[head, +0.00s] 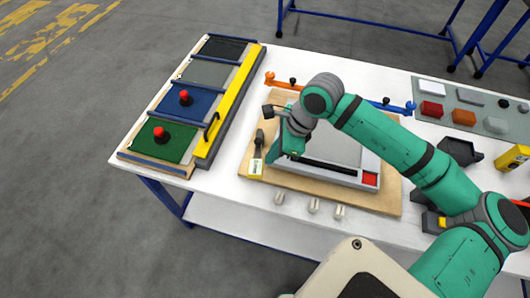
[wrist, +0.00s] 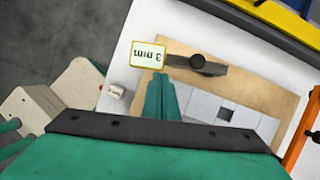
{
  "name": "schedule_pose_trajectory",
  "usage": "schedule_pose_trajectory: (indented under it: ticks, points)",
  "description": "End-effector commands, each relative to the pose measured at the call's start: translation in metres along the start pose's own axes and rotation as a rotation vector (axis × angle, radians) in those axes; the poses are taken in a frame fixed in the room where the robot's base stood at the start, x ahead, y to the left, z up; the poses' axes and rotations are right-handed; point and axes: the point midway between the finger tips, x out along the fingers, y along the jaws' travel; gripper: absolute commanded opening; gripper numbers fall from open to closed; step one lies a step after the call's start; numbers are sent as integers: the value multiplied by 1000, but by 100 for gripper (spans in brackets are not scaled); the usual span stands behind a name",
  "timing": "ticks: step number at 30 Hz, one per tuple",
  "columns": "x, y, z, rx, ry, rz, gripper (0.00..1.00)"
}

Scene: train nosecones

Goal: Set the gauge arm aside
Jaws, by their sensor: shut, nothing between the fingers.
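The gauge arm is a dark bar with a pale, yellow-edged "3 mm" tag. In the head view the dark bar (head: 259,138) lies at the left side of the wooden board (head: 228,176), with its tag (head: 256,167) at the near end. In the wrist view the bar (wrist: 205,66) runs right from the tag (wrist: 148,54). My gripper (head: 284,160) is over the left part of the board, beside the gauge arm. Its green fingers (wrist: 163,82) are together and empty, just below the bar in the wrist view. I cannot tell whether they touch it.
Left are coloured panels, two with red knobs (head: 162,134), and a yellow bar (head: 232,100). Several small white pegs (head: 314,205) stand in front.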

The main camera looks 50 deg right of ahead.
Motion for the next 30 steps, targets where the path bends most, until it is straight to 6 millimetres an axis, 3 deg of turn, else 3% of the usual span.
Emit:
schedule_pose_trajectory:
  ticks: [12, 30]
  points:
    - [6, 5, 15, 4, 0, -2, 0]
    - [8, 6, 19, 2, -4, -1, 0]
